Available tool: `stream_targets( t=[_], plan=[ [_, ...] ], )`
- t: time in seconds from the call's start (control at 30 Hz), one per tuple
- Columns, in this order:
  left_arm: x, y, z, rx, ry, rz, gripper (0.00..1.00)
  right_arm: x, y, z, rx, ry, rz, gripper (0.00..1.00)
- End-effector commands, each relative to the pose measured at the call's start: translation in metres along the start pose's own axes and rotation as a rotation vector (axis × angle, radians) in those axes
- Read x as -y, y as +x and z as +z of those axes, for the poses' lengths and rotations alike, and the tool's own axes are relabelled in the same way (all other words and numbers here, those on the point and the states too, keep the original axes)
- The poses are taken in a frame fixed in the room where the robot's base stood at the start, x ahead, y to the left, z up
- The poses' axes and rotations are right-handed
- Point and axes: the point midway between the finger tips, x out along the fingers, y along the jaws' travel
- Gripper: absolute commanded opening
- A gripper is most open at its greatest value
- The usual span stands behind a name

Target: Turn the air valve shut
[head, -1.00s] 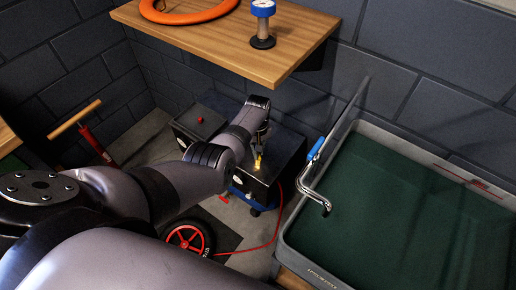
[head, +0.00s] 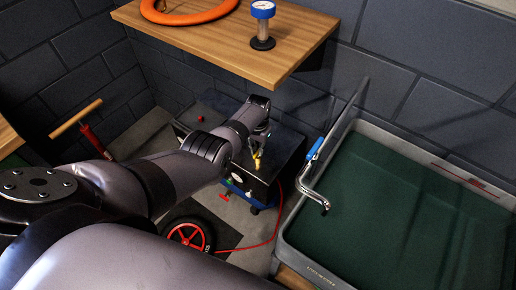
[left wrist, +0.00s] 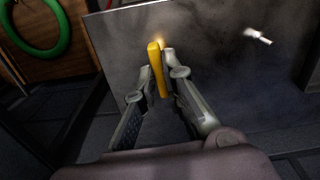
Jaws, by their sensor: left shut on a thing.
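The air valve's yellow lever (head: 257,163) shows small in the head view, at the front of the dark compressor box (head: 275,166). In the left wrist view the yellow lever (left wrist: 156,68) stands nearly upright, close to a dark flat face (left wrist: 225,75). My left gripper (head: 258,148) reaches down to the lever from above. In the left wrist view its two fingers (left wrist: 160,70) are on either side of the lever, shut on it. The valve body behind the lever is hidden. My right gripper is in neither view.
A wooden shelf (head: 225,47) with an orange ring and a blue-topped gauge (head: 263,27) hangs above. A grey tub (head: 345,270) with a silver-and-blue tap stands at the right. A red hose (head: 277,220) and a red wheel (head: 188,236) are below. A red-bodied pump stands at the left.

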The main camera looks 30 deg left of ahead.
Motion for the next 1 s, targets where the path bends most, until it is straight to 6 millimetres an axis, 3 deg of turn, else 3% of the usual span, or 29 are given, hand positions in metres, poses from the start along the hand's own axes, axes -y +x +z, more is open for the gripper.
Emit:
stream_targets(
  t=[0.7,0.73,1.0],
  plan=[
    [0.0,0.0003,0.0005,0.001,0.075,0.001,0.0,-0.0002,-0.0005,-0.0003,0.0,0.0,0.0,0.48],
    [0.0,0.0002,0.0005,0.001,0.075,0.001,0.11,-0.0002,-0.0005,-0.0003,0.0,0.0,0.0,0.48],
    [0.0,0.0002,0.0003,0.001,0.074,0.0,0.29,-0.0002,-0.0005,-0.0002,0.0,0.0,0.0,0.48]
  ],
)
